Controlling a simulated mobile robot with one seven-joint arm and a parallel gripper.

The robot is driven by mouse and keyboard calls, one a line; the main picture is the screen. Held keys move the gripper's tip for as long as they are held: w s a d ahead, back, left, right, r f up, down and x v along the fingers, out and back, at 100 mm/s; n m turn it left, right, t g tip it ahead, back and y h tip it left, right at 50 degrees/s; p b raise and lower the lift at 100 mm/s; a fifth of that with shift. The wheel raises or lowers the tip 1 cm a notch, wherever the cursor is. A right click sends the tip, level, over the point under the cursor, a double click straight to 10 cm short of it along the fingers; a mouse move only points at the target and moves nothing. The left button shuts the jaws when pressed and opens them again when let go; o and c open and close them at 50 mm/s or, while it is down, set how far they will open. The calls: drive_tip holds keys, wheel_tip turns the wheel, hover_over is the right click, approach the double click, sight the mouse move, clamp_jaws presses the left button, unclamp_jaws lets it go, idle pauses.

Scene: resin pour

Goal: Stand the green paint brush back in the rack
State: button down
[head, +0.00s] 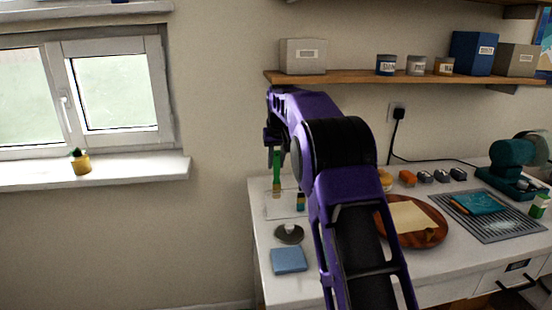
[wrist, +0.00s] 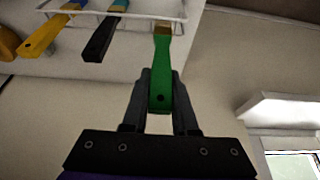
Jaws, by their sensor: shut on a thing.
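The green paint brush (wrist: 162,62) is upright between my gripper's fingers (wrist: 160,76), held by its handle with its metal band and bristle end away from the palm. In the head view the green brush (head: 277,166) hangs bristle end down below my gripper (head: 275,148). The white wire rack (wrist: 140,17) is at the top of the wrist view, and the brush's lower end overlaps its right part. I cannot tell whether the bristles are inside it. A yellow-handled brush (wrist: 45,35) and a black-handled brush (wrist: 100,40) stand in the rack.
A grey round lid-like thing (head: 289,234) and a blue square pad (head: 289,260) lie on the white desk in front of the rack. A round wooden board (head: 432,237) is to the right. A shelf (head: 370,76) runs above the desk. My arm hides part of the desk.

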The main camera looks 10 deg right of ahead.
sight(276, 170)
drive_tip(key=shift+f+b, duration=1.05)
drive_tip(key=shift+f, duration=1.25)
drive_tip(key=shift+c, duration=0.6)
unclamp_jaws()
drive_tip(key=shift+r, duration=0.15)
wheel_tip(276, 170, up, 8)
drive_tip(key=p, duration=0.7)
drive_tip(key=shift+p, duration=0.4)
